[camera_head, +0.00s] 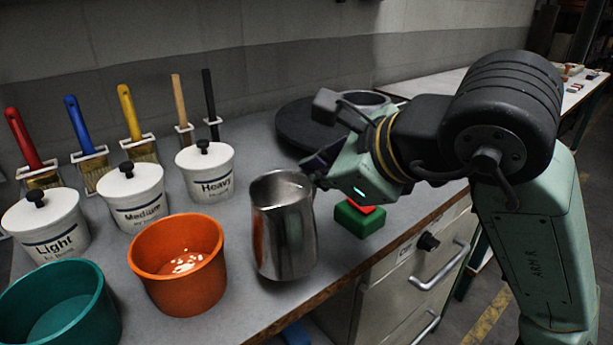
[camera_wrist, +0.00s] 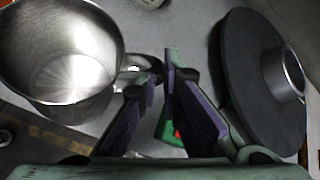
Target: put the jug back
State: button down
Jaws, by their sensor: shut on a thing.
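The steel jug (camera_head: 284,235) is upright near the front edge of the bench, to the right of the orange tub. I cannot tell whether its base touches the bench. My gripper (camera_head: 318,174) is at the jug's right side, shut on its handle. In the wrist view the jug (camera_wrist: 60,45) is at the upper left and its inside looks empty. The fingers (camera_wrist: 160,88) close at its handle (camera_wrist: 142,70), which is partly hidden by them.
The orange tub (camera_head: 150,255) and teal tub (camera_head: 30,305) stand left. Lidded pots, Light, Medium and Heavy (camera_head: 207,180), stand behind. A black disc (camera_head: 292,125) with a metal ring lies at the back. A green block (camera_head: 358,220) with a red top sits under my gripper.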

jog(key=shift+w+a+f+p, duration=0.1)
jog(key=shift+w+f+p, duration=0.5)
jog(key=shift+w, duration=1.3)
jog(key=shift+w+a+f+p, duration=0.1)
jog(key=shift+w+f+p, duration=0.2)
jog(key=shift+w+f, duration=1.15)
jog(key=shift+w+a+f+p, duration=0.15)
jog(key=shift+w+p, duration=0.3)
jog(key=shift+w, duration=1.95)
jog(key=shift+d, duration=0.1)
jog(key=c, duration=1.8)
grip_release()
jog(key=b+v, duration=0.1)
jog(key=v, duration=1.1)
